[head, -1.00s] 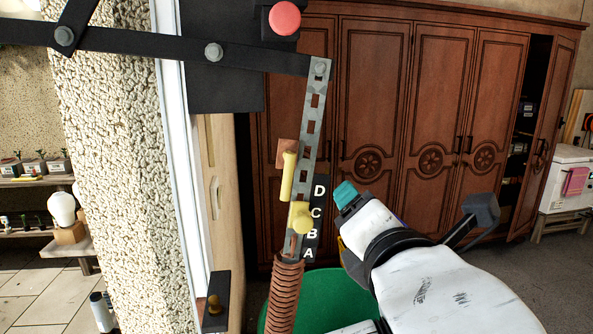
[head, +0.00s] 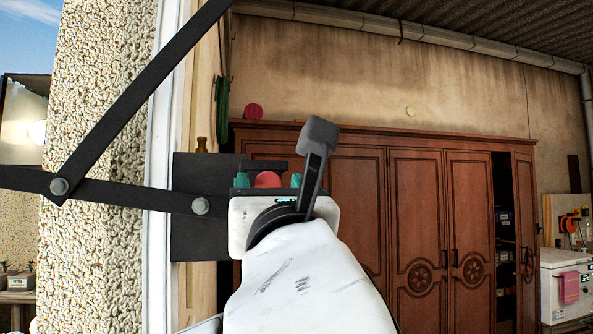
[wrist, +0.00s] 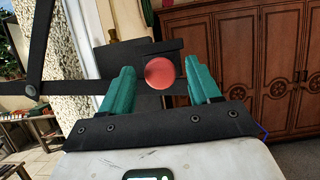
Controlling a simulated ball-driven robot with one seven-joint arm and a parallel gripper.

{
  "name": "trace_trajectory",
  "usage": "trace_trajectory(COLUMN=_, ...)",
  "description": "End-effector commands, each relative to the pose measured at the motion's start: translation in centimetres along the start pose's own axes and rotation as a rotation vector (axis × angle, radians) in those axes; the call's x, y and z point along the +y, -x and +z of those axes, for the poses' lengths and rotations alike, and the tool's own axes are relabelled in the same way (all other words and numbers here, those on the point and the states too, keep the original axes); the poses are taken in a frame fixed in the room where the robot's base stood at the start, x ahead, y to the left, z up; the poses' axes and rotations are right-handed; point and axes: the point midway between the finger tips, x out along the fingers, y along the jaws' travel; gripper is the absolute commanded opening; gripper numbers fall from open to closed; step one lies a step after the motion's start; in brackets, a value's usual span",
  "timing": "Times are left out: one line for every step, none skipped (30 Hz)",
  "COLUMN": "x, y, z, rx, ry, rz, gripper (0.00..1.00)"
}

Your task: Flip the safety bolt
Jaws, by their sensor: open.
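My gripper (head: 268,180) is raised in front of a black plate (head: 200,232) on the door frame. Its two teal fingers are apart, with nothing held between them. In the wrist view, a round red knob (wrist: 160,73) shows in the gap between the open fingers (wrist: 162,84), on a dark block; I cannot tell its exact distance. I cannot tell for certain which piece is the safety bolt.
Black linkage bars (head: 120,192) joined by grey bolts cross the left side to the plate. A rough stone pillar (head: 95,120) and white frame stand left. A brown wooden cabinet (head: 415,215) fills the background at right. The space right of my gripper looks free.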

Motion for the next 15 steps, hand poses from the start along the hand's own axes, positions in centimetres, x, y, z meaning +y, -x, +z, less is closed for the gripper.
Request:
trace_trajectory(x=0.0, y=-0.8, z=0.2, rx=0.002, ry=-0.001, rz=-0.001, gripper=0.62)
trace_trajectory(x=0.0, y=-1.2, z=0.1, rx=0.002, ry=-0.001, rz=0.0, gripper=0.62)
trace_trajectory(x=0.1, y=-1.6, z=0.1, rx=0.002, ry=-0.001, rz=0.0, gripper=0.62)
trace_trajectory(x=0.1, y=-1.9, z=0.1, rx=0.002, ry=-0.001, rz=0.0, gripper=0.62)
trace_trajectory(x=0.0, y=-2.1, z=0.1, rx=0.001, ry=-0.001, rz=0.0, gripper=0.62)
trace_trajectory(x=0.0, y=-2.4, z=0.1, rx=0.001, ry=-0.001, rz=0.0, gripper=0.62)
trace_trajectory(x=0.0, y=-2.5, z=0.0, rx=0.001, ry=-0.001, rz=-0.001, gripper=0.62)
trace_trajectory(x=0.0, y=-2.6, z=0.0, rx=0.001, ry=-0.001, rz=-0.001, gripper=0.62)
trace_trajectory(x=0.0, y=-2.7, z=0.0, rx=0.001, ry=-0.001, rz=-0.001, gripper=0.62)
trace_trajectory(x=0.0, y=-2.8, z=0.0, rx=0.001, ry=-0.001, rz=-0.001, gripper=0.62)
trace_trajectory(x=0.0, y=-2.8, z=0.0, rx=0.0, ry=-0.001, rz=0.0, gripper=0.62)
trace_trajectory(x=0.0, y=-2.8, z=0.0, rx=0.0, ry=-0.001, rz=0.0, gripper=0.62)
trace_trajectory(x=0.0, y=-2.8, z=0.0, rx=0.0, ry=-0.001, rz=0.0, gripper=0.62)
trace_trajectory(x=0.0, y=-2.8, z=0.0, rx=0.0, ry=-0.001, rz=0.0, gripper=0.62)
trace_trajectory(x=0.0, y=-2.8, z=0.0, rx=0.0, ry=-0.001, rz=0.0, gripper=0.62)
